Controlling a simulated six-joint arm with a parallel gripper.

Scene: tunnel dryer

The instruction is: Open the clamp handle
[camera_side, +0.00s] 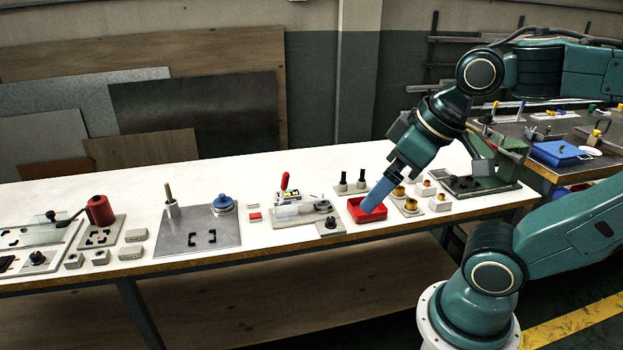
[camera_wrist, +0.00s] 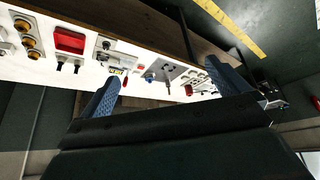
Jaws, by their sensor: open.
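The clamp with a red handle (camera_side: 285,181) stands on a light grey base plate (camera_side: 290,218) near the middle of the white bench. The handle points up, slightly tilted. In the wrist view the red handle (camera_wrist: 124,81) shows small, near the tip of the left finger. My gripper (camera_side: 373,204) has blue fingers and is right of the clamp, over or just in front of the red tray, apart from the handle. The wrist view shows my gripper (camera_wrist: 161,72) with its two fingers wide apart and nothing between them held.
The red tray (camera_side: 372,217) lies below my fingers. Two black pegs (camera_side: 343,182) stand behind it, and brass-topped parts (camera_side: 409,204) are to its right. A grey plate (camera_side: 197,240) with a blue knob (camera_side: 222,201) and a red cylinder (camera_side: 100,210) lie left of the clamp.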

